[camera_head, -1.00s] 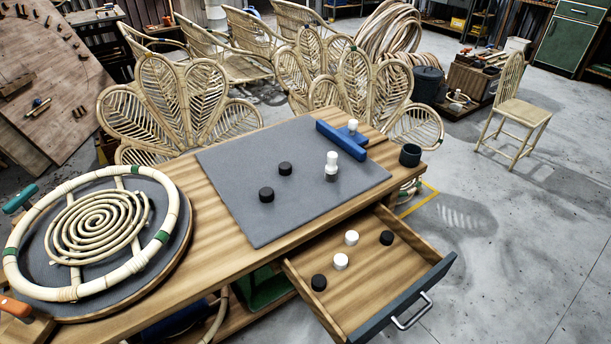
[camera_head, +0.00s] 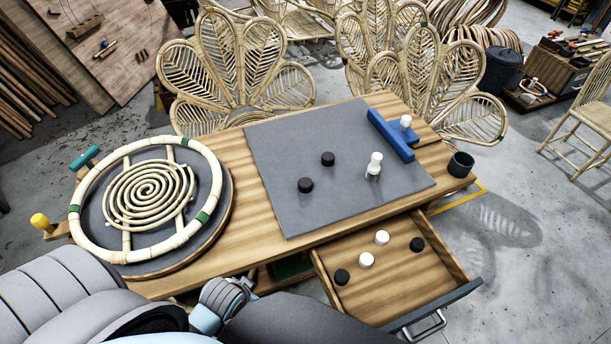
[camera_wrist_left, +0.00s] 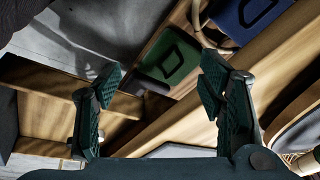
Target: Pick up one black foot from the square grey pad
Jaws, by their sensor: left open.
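The square grey pad (camera_head: 270,185) lies on the wooden workbench. Two black feet stand apart on it, one nearer (camera_head: 305,185) and one farther back (camera_head: 328,159). A white stacked piece (camera_head: 374,164) stands to their right on the pad. My left gripper (camera_wrist_left: 160,82) shows in the left wrist view with its two dark fingers wide apart and nothing between them. It is over wooden parts near a green bin, away from the feet. In the head view my arm crosses the bottom edge, and its fingers are not visible there. My right gripper is not in view.
The open drawer (camera_head: 445,262) at the front right holds two white and two black feet. A blue bar (camera_head: 391,136) with a white piece beside it and a dark cup (camera_head: 461,164) are at the right. A round rattan frame (camera_head: 72,215) fills the left end.

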